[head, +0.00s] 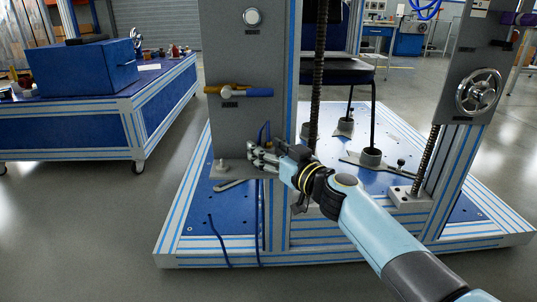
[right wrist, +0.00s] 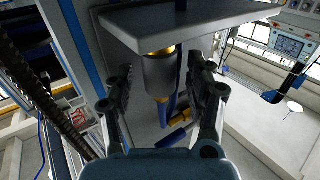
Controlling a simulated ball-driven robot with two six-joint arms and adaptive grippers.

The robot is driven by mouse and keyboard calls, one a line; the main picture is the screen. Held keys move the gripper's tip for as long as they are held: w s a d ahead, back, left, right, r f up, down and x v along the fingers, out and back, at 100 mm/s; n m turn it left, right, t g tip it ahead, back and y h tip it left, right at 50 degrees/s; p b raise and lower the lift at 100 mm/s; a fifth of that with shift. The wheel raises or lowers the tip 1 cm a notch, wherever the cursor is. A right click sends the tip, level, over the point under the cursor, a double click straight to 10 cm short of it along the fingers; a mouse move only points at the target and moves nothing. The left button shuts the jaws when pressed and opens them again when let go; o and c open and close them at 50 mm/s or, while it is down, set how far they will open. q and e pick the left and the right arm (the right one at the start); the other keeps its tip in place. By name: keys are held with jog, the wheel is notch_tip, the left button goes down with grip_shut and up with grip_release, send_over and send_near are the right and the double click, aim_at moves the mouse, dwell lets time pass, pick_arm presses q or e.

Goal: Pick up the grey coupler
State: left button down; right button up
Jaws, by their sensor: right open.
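The grey coupler (right wrist: 159,76) is a short grey cylinder with a brass-coloured ring, in the middle of the right wrist view, against the underside of a grey plate. A blue piece extends from its other end. My right gripper (right wrist: 160,84) is open, with one finger on each side of the coupler; I cannot tell whether they touch it. In the head view my right gripper (head: 260,158) is at the small grey ledge (head: 231,172) on the upright panel and hides most of the coupler there. My left gripper is not in view.
A grey panel (head: 227,127) carries a valve with an orange and blue handle (head: 238,91). Blue hoses (head: 262,222) hang below the ledge. A blue box (head: 82,68) sits on the left bench.

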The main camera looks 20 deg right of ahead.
grip_shut()
dwell(0.5)
jog(key=shift+r, duration=0.1)
